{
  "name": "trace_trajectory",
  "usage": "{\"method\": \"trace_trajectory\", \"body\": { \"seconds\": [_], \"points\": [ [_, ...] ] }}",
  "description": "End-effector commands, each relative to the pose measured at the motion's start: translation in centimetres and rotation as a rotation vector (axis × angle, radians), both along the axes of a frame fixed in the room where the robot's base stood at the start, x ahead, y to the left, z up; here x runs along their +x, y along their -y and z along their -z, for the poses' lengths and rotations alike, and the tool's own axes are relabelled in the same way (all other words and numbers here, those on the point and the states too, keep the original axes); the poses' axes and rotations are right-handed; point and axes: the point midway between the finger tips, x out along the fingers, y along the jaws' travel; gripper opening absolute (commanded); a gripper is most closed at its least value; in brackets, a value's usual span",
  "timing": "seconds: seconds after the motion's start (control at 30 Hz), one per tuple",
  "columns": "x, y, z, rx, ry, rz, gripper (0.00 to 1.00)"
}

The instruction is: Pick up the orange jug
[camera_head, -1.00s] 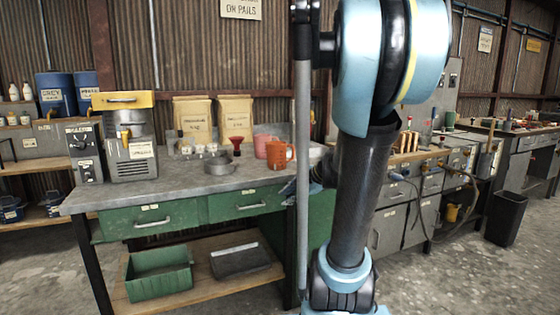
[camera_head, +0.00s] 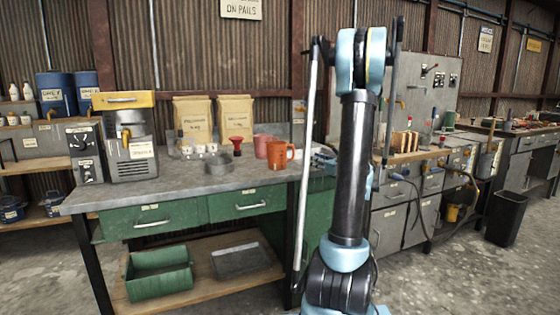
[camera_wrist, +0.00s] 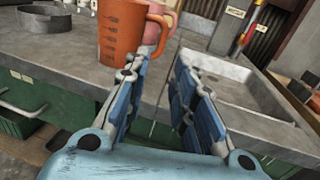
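The orange jug (camera_head: 278,155) stands upright near the right end of the grey bench top, with its handle on the right side. In the wrist view the jug (camera_wrist: 122,35) is at the top, just beyond my gripper (camera_wrist: 160,62), and its upper rim is cut off by the frame edge. The two blue padded fingers are spread apart, with nothing between them. The left fingertip appears close to the jug's lower right side; I cannot tell whether it touches. In the head view my gripper is mostly hidden behind my arm, right of the jug.
A pink jug (camera_head: 262,146) stands just behind the orange one. A red funnel (camera_head: 236,143) and a grey round pan (camera_head: 219,166) are to its left. A shallow sink or tray (camera_wrist: 245,90) lies right of my gripper. The bench's front left is clear.

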Motion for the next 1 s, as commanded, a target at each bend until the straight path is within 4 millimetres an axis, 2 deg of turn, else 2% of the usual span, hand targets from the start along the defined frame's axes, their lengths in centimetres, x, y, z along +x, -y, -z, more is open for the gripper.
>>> {"method": "trace_trajectory", "body": {
  "seconds": [0.17,0.7,1.0],
  "points": [
    [1.8,-0.8,0.0,0.013,-0.001,0.000,0.24],
    [9.6,-5.2,0.0,0.009,0.000,0.001,0.24],
    [11.0,-5.9,0.0,0.009,0.000,0.003,0.24]
  ]
}}
